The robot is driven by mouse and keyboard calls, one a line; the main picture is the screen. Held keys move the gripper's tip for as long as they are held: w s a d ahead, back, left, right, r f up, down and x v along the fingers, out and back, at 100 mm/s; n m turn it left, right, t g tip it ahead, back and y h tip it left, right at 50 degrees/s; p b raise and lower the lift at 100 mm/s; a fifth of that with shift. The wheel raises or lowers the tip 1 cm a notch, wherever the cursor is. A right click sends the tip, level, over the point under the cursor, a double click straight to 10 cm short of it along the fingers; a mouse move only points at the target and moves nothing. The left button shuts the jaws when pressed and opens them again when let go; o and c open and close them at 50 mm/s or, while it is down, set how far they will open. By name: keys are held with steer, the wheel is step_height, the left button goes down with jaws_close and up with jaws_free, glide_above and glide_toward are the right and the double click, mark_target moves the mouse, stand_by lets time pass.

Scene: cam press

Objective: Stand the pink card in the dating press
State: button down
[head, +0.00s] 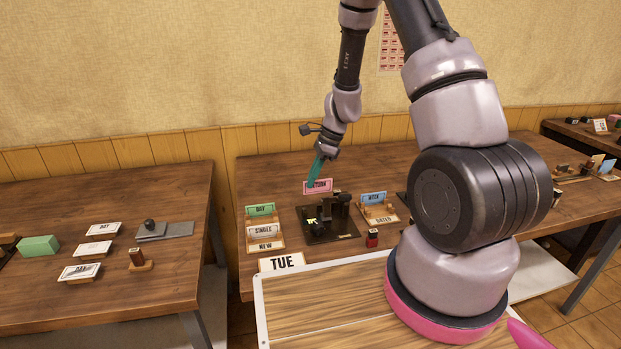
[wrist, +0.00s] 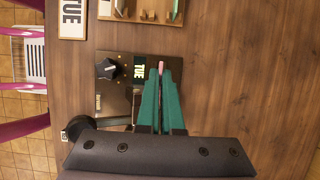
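The pink card (head: 318,187) is upright above the far side of the dating press in the head view. In the wrist view the pink card (wrist: 161,68) shows edge-on as a thin strip between the fingertips. My gripper (head: 314,177) is shut on the card's top edge; its teal fingers (wrist: 161,78) converge there. The dating press (head: 325,236) has a dark base, a black knob (wrist: 108,69) and a lit display reading TUE (wrist: 139,72). The fingers hide part of the press in the wrist view. I cannot tell whether the card touches it.
A rack with a blue WEEK card (head: 374,198) stands right. A red stamp (head: 372,238) is near the front. A TUE sign (head: 282,263) stands at the front left.

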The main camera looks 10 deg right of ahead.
steer(key=shift+f, duration=0.1)
steer(key=shift+f, duration=2.85)
steer(key=c, duration=1)
jaws_free()
steer(key=o, duration=0.6)
steer(key=shift+c, duration=0.2)
